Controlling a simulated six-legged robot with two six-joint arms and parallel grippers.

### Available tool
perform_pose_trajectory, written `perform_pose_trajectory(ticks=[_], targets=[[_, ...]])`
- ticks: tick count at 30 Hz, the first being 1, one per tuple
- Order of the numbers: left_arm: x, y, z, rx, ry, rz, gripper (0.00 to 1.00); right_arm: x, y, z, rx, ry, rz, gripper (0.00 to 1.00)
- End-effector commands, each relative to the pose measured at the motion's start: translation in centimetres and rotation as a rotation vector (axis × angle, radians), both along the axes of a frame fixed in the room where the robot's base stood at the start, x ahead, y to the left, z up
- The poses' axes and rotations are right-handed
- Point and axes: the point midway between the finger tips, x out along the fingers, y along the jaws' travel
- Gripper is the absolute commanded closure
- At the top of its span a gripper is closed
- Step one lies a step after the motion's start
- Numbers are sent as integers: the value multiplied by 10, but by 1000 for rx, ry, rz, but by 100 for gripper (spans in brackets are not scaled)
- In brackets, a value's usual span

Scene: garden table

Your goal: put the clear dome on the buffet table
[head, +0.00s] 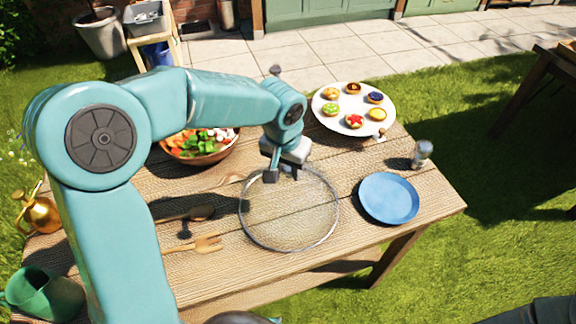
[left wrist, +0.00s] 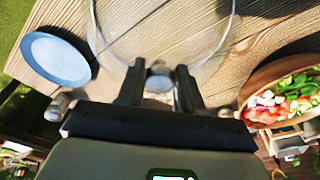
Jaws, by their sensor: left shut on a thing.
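The clear dome (head: 289,215) is a transparent round cover with a thin pale rim, over the middle of the wooden buffet table (head: 335,265). My left gripper (head: 285,174) is shut on the dome's top. In the left wrist view the fingers (left wrist: 160,88) close around its small knob, and the dome's curved edge (left wrist: 233,25) shows beyond them. The planks show through the dome. I cannot tell whether its rim touches the table or hangs above it.
A white plate of small tarts (head: 340,92) stands behind the dome. A blue plate (head: 389,198) and a shaker (head: 421,154) are right. A salad bowl (head: 200,158) and wooden utensils (head: 205,244) are left. Bare planks lie along the front edge.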

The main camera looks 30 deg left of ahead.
Motion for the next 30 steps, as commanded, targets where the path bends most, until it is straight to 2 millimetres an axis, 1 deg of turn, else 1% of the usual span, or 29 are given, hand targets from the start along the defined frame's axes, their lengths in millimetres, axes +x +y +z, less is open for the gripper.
perform_pose_trajectory(ticks=[1,2,3,11,14,15,17,25,27,30], targets=[[0,0,-2,0,0,0,61,0,0,-2,0,0,0,57],[0,0,-1,0,0,0,51,0,0,-1,0,0,0,57],[0,0,-1,0,0,0,39,0,0,-1,0,0,0,57],[0,0,-1,0,0,0,39,0,0,-1,0,0,0,57],[0,0,5,0,0,0,39,0,0,5,0,0,0,57],[0,0,8,0,-3,0,39,0,0,2,0,0,0,57],[-1,0,18,1,-6,-1,39,0,0,2,0,0,0,57],[-11,-1,80,-1,-6,0,39,0,0,5,0,0,0,57],[-13,-1,94,-1,-5,-1,39,0,0,5,0,0,0,57],[-16,-1,109,0,-3,0,39,0,0,6,0,0,0,57]])
